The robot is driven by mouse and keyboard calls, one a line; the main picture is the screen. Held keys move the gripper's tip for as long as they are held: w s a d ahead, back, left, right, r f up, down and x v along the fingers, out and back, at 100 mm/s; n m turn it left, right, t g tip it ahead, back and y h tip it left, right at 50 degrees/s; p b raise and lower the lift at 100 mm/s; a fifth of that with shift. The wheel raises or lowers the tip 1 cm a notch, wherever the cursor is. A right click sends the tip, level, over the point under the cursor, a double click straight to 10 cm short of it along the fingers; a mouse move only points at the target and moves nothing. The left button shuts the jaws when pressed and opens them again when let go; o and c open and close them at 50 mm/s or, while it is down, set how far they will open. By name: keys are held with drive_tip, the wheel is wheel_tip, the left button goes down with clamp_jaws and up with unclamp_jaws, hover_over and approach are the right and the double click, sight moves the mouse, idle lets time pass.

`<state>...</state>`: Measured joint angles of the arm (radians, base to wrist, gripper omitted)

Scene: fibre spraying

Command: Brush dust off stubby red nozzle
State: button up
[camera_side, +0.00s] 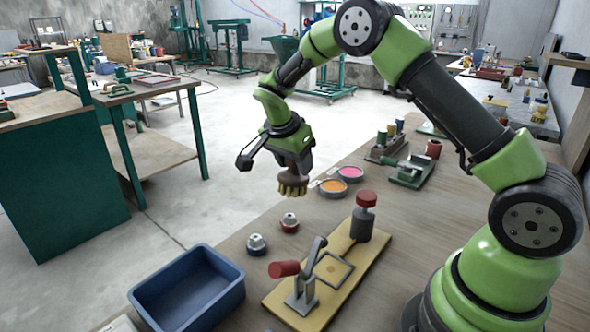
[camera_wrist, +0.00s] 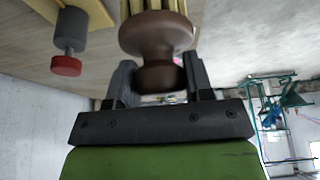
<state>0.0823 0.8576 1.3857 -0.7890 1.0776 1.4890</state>
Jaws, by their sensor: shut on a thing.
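My gripper (camera_side: 291,158) is shut on the brown handle of a brush (camera_side: 293,187) and holds it above the bench, bristles down. The wrist view shows the brush (camera_wrist: 157,36) between the two fingers of my gripper (camera_wrist: 160,80), with pale yellow bristles at the top edge. The wrist view does not show either nozzle.
A blue bin (camera_side: 236,294) stands at the front left. A yellow board (camera_side: 346,284) carries a red-handled clamp (camera_side: 285,269) and a grey post with a red knob (camera_side: 366,200).

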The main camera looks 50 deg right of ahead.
sight(295, 184)
drive_tip(key=shift+r, duration=1.55)
drive_tip(key=shift+f, duration=0.1)
drive_tip(key=shift+h, duration=0.9)
drive_tip(key=shift+d+f, duration=0.1)
drive_tip(key=shift+f, duration=3.3)
drive_tip(key=shift+f, duration=1)
